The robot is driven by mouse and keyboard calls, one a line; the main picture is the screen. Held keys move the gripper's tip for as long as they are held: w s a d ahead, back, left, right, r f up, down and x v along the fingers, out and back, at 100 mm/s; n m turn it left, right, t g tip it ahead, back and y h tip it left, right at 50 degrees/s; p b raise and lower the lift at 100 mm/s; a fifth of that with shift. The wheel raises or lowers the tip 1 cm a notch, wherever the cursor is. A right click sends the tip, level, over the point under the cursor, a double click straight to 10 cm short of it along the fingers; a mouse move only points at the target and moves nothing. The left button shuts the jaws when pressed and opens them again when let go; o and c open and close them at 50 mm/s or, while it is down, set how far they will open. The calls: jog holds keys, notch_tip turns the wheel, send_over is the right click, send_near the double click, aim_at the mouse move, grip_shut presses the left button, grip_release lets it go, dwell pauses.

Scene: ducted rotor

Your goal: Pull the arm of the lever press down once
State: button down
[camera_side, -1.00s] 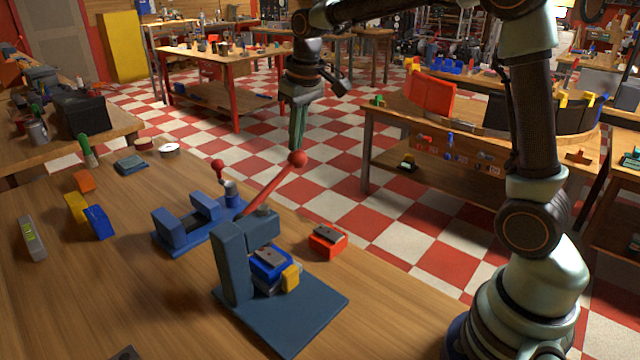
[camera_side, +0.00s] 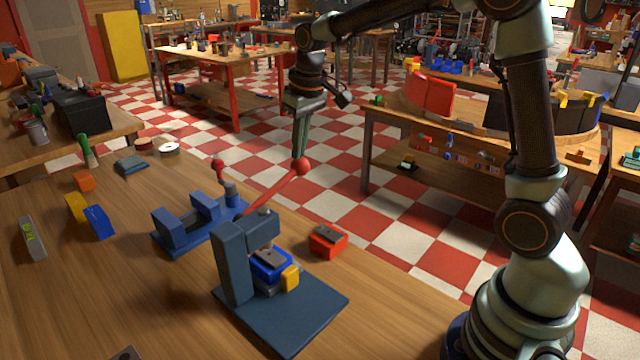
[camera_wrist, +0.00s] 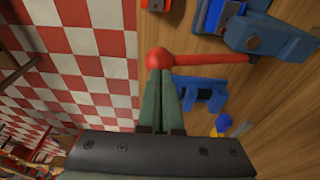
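The lever press has a dark blue-grey frame (camera_side: 232,265) and a flat base on the wooden table. Its red arm (camera_side: 271,193) slopes up to the right and ends in a red ball knob (camera_side: 302,166). My gripper (camera_side: 300,155) points down with its tips at the top of the knob. In the wrist view the fingers (camera_wrist: 160,76) lie close together, with the knob (camera_wrist: 159,58) at their tips and not between them. The red arm (camera_wrist: 210,59) runs right from there. A blue block with a yellow piece (camera_side: 290,278) sits under the press head.
A blue vise-like fixture (camera_side: 190,225) with a small red ball handle stands behind the press. A red block (camera_side: 327,241) lies to its right, near the table edge. Yellow, blue and orange blocks (camera_side: 97,221) lie at left. The front left of the table (camera_side: 130,300) is mostly clear.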

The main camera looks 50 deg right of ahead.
aim_at(302, 165)
jog(key=shift+f, duration=0.1)
jog(key=shift+d+f, duration=0.2)
jog(key=shift+f, duration=0.95)
jog(key=shift+d+f, duration=0.1)
jog(key=shift+f, duration=0.85)
jog(key=shift+f, duration=1.75)
jog(key=a+r, duration=0.3)
jog(key=r, duration=1.2)
jog(key=shift+r, duration=0.2)
